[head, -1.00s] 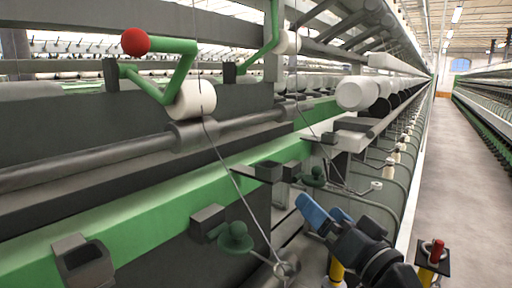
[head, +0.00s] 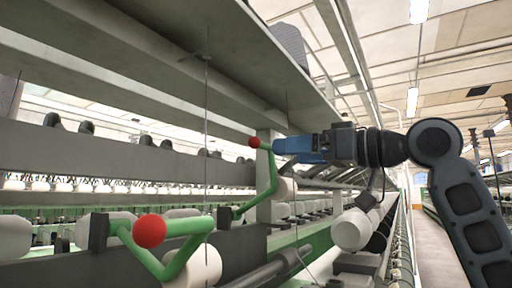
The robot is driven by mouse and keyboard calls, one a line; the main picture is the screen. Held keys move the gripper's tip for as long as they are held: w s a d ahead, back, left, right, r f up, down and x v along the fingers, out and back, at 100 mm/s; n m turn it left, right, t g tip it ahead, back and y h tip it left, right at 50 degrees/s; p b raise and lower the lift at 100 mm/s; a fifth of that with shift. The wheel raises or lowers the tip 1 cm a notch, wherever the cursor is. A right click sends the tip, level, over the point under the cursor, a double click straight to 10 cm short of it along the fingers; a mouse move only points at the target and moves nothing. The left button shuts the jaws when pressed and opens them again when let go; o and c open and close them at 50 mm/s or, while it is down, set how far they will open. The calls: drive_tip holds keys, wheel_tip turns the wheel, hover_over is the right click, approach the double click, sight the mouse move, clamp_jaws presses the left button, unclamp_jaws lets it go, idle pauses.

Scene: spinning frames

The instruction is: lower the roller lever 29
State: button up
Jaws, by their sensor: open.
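Two green roller levers with red ball knobs show, and no numbers are readable. The nearer lever (head: 187,228) has its red knob (head: 150,231) at the lower left, with a white roller (head: 196,268) under its arm. The farther lever (head: 271,180) stands raised at the centre, its smaller red knob (head: 255,142) at the top. My gripper (head: 277,150) points left with blue fingers, open and empty. Its tips appear just right of the farther knob; I cannot tell whether they touch it.
A grey overhead shelf (head: 150,50) runs above the levers. A thin thread (head: 206,130) hangs in front. White bobbins (head: 352,230) line the frame at right. An aisle (head: 425,240) lies open at the far right.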

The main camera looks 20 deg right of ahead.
sight(266, 146)
drive_tip(key=shift+n+g, duration=0.3)
drive_tip(key=w+a, duration=0.1)
drive_tip(key=w, duration=0.1)
drive_tip(key=w+a+r+p, duration=0.1)
drive_tip(key=w+a, duration=0.1)
drive_tip(key=w+a+r, duration=0.1)
drive_tip(key=w+a, duration=0.1)
drive_tip(key=shift+p, duration=0.4)
drive_tip(key=shift+c, duration=0.2)
drive_tip(key=c, duration=1.3)
drive_tip(key=s+d+f+t+y+b, duration=0.1)
drive_tip(key=s+f+t+b, duration=0.1)
drive_tip(key=b, duration=0.4)
drive_tip(key=s+d+f+t+y+b, duration=0.1)
drive_tip(key=s+f+t+y+b, duration=0.1)
drive_tip(key=f+b, duration=0.3)
drive_tip(key=s+d+f+t+y+b, duration=0.2)
drive_tip(key=f+t+b, duration=0.1)
drive_tip(key=b, duration=0.6)
drive_tip(key=shift+f, duration=0.6)
drive_tip(key=shift+s+d+f+b, duration=0.15)
drive_tip(key=shift+f+b, duration=0.55)
drive_tip(key=shift+b, duration=0.45)
drive_tip(key=shift+f, duration=0.1)
